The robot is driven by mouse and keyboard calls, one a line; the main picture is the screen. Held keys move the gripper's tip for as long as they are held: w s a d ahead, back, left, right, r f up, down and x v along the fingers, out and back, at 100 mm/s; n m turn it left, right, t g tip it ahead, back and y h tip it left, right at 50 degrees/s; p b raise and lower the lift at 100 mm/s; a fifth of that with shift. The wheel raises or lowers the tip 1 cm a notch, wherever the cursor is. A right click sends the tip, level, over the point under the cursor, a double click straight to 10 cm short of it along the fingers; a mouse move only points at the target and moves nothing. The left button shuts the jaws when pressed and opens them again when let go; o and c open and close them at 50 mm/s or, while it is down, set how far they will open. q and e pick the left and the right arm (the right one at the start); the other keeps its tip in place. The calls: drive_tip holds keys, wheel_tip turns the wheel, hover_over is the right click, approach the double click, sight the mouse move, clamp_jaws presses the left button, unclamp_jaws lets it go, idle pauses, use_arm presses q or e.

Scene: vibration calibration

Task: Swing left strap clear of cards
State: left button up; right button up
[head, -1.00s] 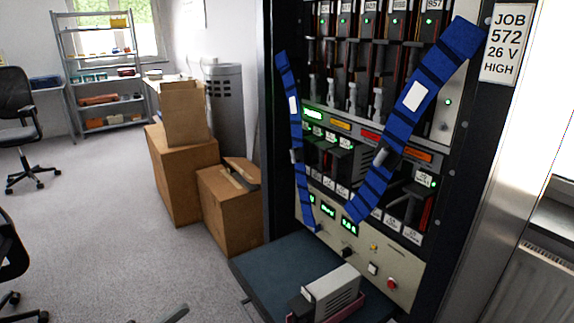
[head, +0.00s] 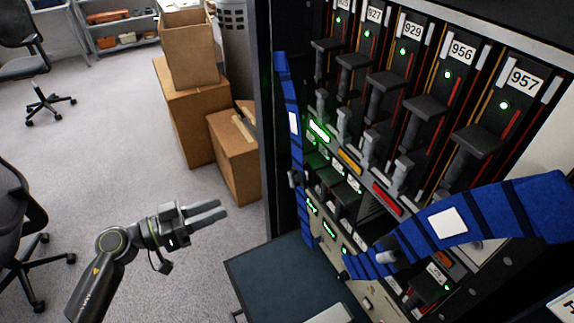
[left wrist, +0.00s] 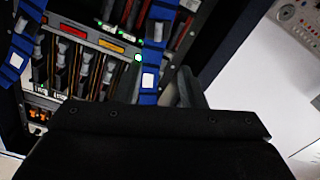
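The left strap (head: 290,90) is blue with dark bands, a white patch and a dark clip. It hangs nearly upright along the left side of the rack, in front of the leftmost part of the card rows. The cards (head: 403,50) stand in the rack with number labels and green lights. My left gripper (head: 222,208) is left of the strap, clear of it, pointing right toward the rack. Its fingers are apart and empty. In the left wrist view the strap (left wrist: 155,42) shows behind and between the fingers (left wrist: 160,90). My right gripper is out of view.
A second blue strap (head: 505,208) slants across the lower right of the rack. A dark shelf (head: 270,275) juts out below. Cardboard boxes (head: 235,155) stand left of the rack. An office chair (head: 15,220) is at the left, with open floor between.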

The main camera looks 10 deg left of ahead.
use_arm(q)
drive_tip(key=p+x, duration=0.3)
drive_tip(key=x, duration=1.4)
drive_tip(key=shift+s+d, duration=0.1)
clamp_jaws()
